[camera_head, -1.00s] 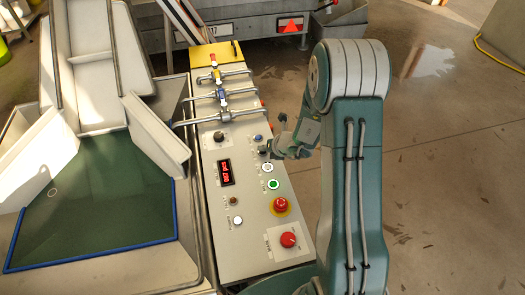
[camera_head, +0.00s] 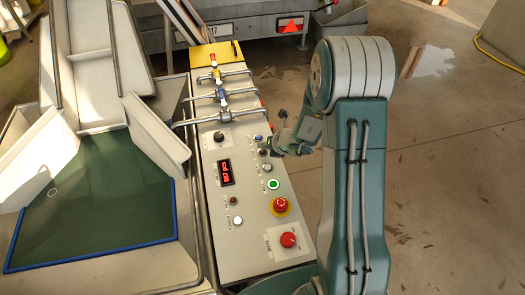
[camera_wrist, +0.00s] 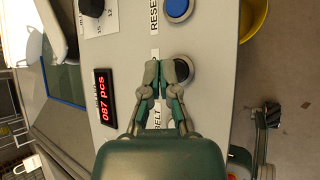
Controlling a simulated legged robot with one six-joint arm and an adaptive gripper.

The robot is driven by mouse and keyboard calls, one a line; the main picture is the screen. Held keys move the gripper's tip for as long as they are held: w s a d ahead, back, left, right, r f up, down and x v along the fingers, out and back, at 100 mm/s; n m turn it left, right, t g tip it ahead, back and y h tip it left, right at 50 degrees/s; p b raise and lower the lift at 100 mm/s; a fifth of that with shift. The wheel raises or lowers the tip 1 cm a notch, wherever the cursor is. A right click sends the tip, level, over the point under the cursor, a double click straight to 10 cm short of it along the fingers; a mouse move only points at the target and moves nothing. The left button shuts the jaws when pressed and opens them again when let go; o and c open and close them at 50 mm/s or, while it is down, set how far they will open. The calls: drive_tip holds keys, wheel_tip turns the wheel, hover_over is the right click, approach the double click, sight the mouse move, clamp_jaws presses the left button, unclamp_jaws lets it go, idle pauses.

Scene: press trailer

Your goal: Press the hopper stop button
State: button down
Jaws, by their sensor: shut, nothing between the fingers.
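My gripper (camera_head: 272,151) is shut and empty, over the upper right part of the grey control panel (camera_head: 222,256). In the wrist view its closed fingertips (camera_wrist: 160,72) lie just left of a dark round button (camera_wrist: 186,70) and partly overlap it. This button sits below the blue RESET button (camera_wrist: 178,8) and above a BELT label (camera_wrist: 155,117). The label beside the dark button is mostly hidden by the fingers, so I cannot read it. Whether the fingertips touch the panel cannot be told.
Below are a pale button (camera_head: 267,167), a lit green button (camera_head: 273,184), a red mushroom button (camera_head: 280,204) on yellow and a red rotary switch (camera_head: 288,240). A red counter display (camera_head: 227,172) is to the left. Pipes with valves (camera_head: 222,96) cross the panel's far end.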

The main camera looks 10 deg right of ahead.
sight(263, 153)
drive_tip(key=shift+r, duration=2.45)
drive_tip(key=shift+r, duration=0.1)
drive_tip(key=s+a+r+n+g, duration=0.1)
drive_tip(key=s+a+r+n, duration=0.2)
drive_tip(key=s+r+n, duration=0.45)
drive_tip(key=s+a+r+n+g, duration=0.1)
drive_tip(key=s+a+r+n, duration=0.25)
drive_tip(key=r+n, duration=0.6)
drive_tip(key=s+d+r+n+h, duration=0.2)
drive_tip(key=s+d+r+n, duration=0.1)
drive_tip(key=s+n, duration=0.5)
drive_tip(key=s+d+r+n+h, duration=0.3)
drive_tip(key=s+n, duration=0.6)
drive_tip(key=n, duration=0.3)
drive_tip(key=shift+s+d+n, duration=0.2)
drive_tip(key=shift+s+n, duration=0.1)
drive_tip(key=shift+n, duration=0.1)
